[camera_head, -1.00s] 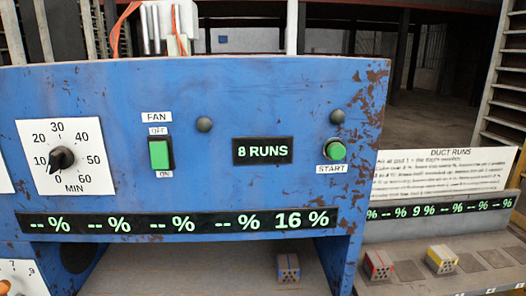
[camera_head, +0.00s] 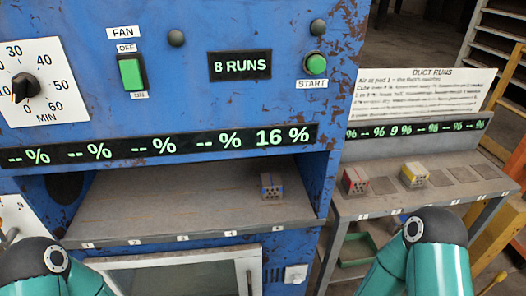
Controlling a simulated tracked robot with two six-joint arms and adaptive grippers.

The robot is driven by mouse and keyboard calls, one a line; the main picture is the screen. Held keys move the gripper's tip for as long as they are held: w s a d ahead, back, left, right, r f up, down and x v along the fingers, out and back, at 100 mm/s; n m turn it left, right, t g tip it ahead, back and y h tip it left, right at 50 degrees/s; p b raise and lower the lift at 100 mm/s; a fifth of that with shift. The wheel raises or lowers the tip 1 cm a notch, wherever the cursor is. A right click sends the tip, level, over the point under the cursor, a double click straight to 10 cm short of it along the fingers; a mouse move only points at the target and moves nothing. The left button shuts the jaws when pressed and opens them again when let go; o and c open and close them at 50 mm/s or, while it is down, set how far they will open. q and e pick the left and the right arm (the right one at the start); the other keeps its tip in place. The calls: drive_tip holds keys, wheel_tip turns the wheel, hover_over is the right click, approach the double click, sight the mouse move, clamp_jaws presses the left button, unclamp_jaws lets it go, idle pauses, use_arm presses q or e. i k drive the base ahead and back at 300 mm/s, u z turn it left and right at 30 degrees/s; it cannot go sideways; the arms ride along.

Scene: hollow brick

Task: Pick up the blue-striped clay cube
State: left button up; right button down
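The blue-striped clay cube (camera_head: 271,186) is a small, holed brick with blue on its edges. It sits on the grey shelf (camera_head: 160,200) inside the blue machine's opening, near the right end, under the "16 %" readout. Teal links of my two arms show at the bottom left and bottom right of the head view. Neither gripper is in view, so I cannot see whether they are open or shut. No gripper shows near the cube.
The blue machine (camera_head: 200,100) has a panel above the opening, with a dial, fan switch and start button (camera_head: 316,65). To the right, a bench (camera_head: 440,194) holds a red-marked cube (camera_head: 354,181) and a yellow-marked cube (camera_head: 414,175). The shelf left of the blue-striped cube is clear.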

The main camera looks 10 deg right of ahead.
sight(271, 185)
drive_tip(key=u, duration=2.05)
drive_tip(key=i, duration=0.1)
drive_tip(key=z, duration=3.05)
drive_tip(key=k, duration=1.05)
drive_tip(key=u, duration=0.45)
drive_tip(key=i, duration=1)
